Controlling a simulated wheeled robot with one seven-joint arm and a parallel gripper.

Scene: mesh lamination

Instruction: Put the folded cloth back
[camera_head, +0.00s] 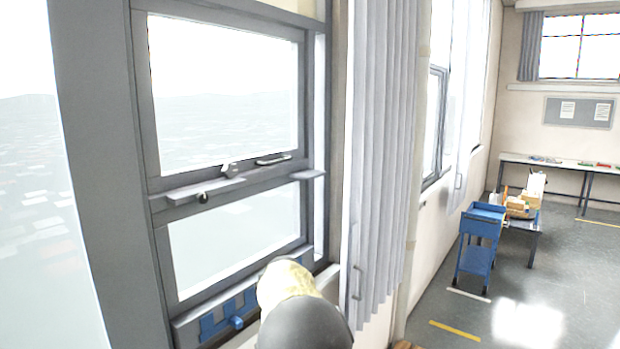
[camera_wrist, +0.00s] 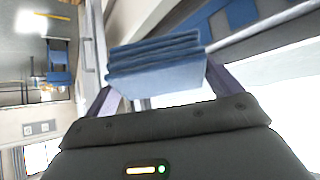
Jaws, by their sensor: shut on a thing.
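The folded cloth (camera_wrist: 155,66) is a stack of blue layers in the wrist view. My gripper (camera_wrist: 158,88) is shut on it, with one dark finger at each side. In the head view my arm reaches toward the lower window frame and hides the gripper's jaws and the cloth. A blue item (camera_head: 237,322) shows on the grey ledge at the bottom of the window, left of my arm. I cannot tell whether it is part of the window. Blue patches on a grey surface also show past the cloth in the wrist view (camera_wrist: 241,12).
A grey-framed window (camera_head: 215,188) with a latch stands at the left. A grey curtain (camera_head: 380,150) hangs right of my arm. A blue cart (camera_head: 478,240) and a table with several items stand farther right. The floor (camera_head: 560,270) there has open room.

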